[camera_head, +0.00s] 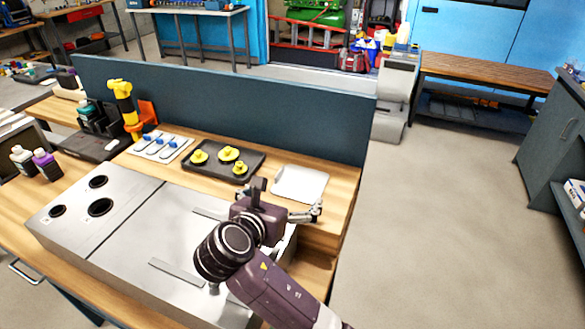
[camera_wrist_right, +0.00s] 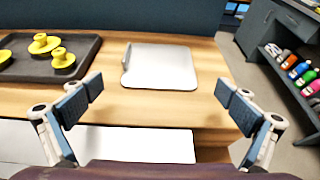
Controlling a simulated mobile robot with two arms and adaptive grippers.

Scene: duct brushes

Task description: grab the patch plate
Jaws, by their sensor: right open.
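The patch plate (camera_head: 300,183) is a flat, pale grey plate with rounded corners. It lies on the wooden bench near its right end, and it also shows in the right wrist view (camera_wrist_right: 165,68) with a small upright tab at its left edge. My right gripper (camera_head: 288,199) is on the near side of the plate, apart from it. In the right wrist view its fingers (camera_wrist_right: 158,100) are spread wide with nothing between them, and the plate lies ahead of the gap. My left gripper is not in view.
A dark tray (camera_head: 216,174) with yellow knobbed pieces lies left of the plate. A blue-grey panel (camera_head: 230,110) stands behind the bench. A metal box with round holes (camera_head: 125,230) fills the near side. Bare wood surrounds the plate.

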